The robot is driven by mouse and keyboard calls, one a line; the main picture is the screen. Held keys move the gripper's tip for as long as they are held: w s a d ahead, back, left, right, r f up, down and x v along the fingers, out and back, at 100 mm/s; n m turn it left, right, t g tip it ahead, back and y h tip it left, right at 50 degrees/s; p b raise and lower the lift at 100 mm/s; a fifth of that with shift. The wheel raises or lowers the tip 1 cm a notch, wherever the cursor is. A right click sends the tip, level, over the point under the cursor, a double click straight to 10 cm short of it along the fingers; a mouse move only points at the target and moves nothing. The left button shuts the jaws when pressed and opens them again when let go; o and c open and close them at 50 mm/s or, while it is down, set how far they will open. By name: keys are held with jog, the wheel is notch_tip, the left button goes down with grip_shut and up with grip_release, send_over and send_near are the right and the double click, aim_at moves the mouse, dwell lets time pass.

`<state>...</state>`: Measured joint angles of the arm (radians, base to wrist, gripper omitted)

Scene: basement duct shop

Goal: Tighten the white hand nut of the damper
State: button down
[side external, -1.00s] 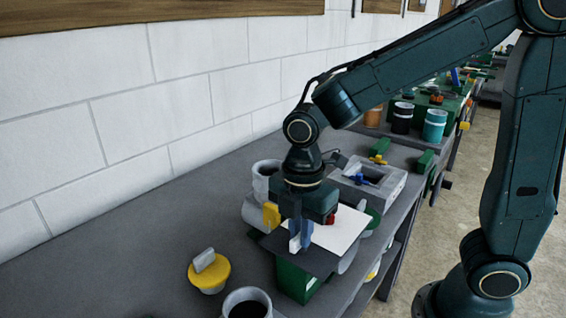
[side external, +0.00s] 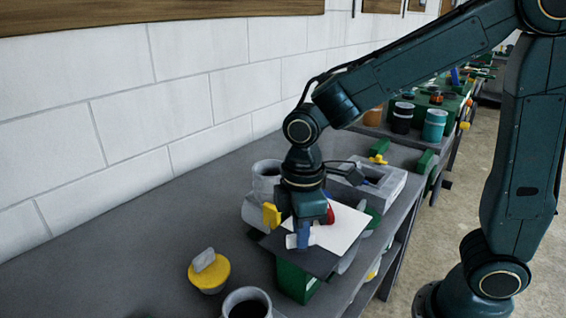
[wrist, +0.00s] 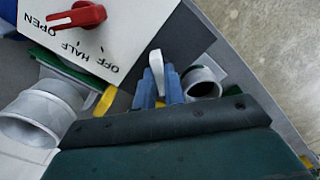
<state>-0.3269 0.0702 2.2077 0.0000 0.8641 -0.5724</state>
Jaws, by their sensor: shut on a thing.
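The damper shows a white plate (wrist: 125,30) marked OPEN, HALF and OFF, with a red lever (wrist: 78,17) pointing toward OPEN. In the side view, the white plate (side external: 342,231) lies on top of a dark flat sheet (side external: 312,262). The white hand nut (wrist: 157,63) stands up beside the plate, and its edge also shows in the side view (side external: 291,241). My gripper (wrist: 159,86) has blue fingers, one on each side of the nut, and is shut on it. The fingers hide most of the nut in the side view.
A yellow-capped fitting (side external: 209,274) and an open grey pipe end (side external: 247,303) stand at front left. A yellow tab (side external: 271,215) is close beside my gripper. A grey box (side external: 385,182) lies behind. The bench along the wall at left is clear.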

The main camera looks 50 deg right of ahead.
jog(key=m, duration=0.5)
jog(key=shift+m, duration=0.3)
jog(key=m, duration=0.4)
jog(key=shift+m, duration=0.3)
jog(key=c, duration=1.5)
grip_release()
jog(key=shift+r, duration=0.15)
notch_tip(320, 180, up, 14)
jog(key=shift+f, duration=0.15)
